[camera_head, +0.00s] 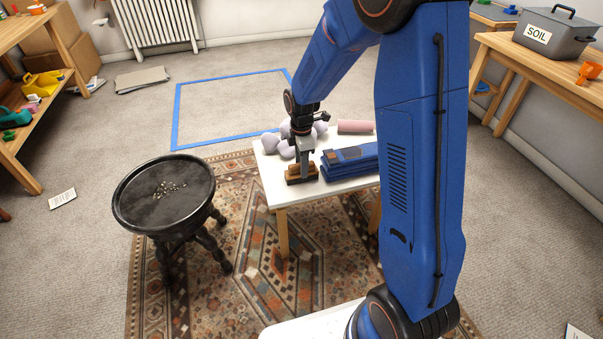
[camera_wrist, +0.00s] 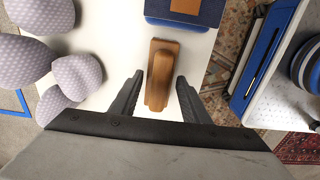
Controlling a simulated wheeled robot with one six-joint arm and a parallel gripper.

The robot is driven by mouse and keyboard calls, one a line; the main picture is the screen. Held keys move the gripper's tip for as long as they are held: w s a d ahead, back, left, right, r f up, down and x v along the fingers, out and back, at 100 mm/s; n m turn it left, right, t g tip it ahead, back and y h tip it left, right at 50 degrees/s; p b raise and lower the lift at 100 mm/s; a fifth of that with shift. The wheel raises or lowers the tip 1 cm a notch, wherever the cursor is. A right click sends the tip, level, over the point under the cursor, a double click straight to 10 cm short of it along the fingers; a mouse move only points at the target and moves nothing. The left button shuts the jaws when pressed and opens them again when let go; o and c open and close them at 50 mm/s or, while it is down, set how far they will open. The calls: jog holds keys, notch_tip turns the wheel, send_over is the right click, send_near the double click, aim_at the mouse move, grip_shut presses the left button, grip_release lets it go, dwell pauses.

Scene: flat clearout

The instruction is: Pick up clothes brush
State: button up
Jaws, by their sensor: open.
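The clothes brush (camera_wrist: 162,74) is a brown wooden block with a raised handle, lying on the white table (camera_wrist: 118,60). In the head view the brush (camera_head: 302,176) is near the table's front left edge. My gripper (camera_wrist: 158,85) is open, with one finger on each side of the brush's near end; whether they touch it I cannot tell. In the head view my gripper (camera_head: 304,165) is right over the brush and hides part of it.
A black round stool (camera_head: 165,194) with small bits on top stands left of the table.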

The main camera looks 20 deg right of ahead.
jog(key=c, duration=0.9)
jog(key=shift+r, duration=0.1)
notch_tip(320, 180, up, 10)
jog(key=shift+f, duration=0.1)
jog(key=o, duration=0.6)
jog(key=c, duration=0.3)
jog(key=shift+a, duration=0.1)
jog(key=shift+c, duration=0.2)
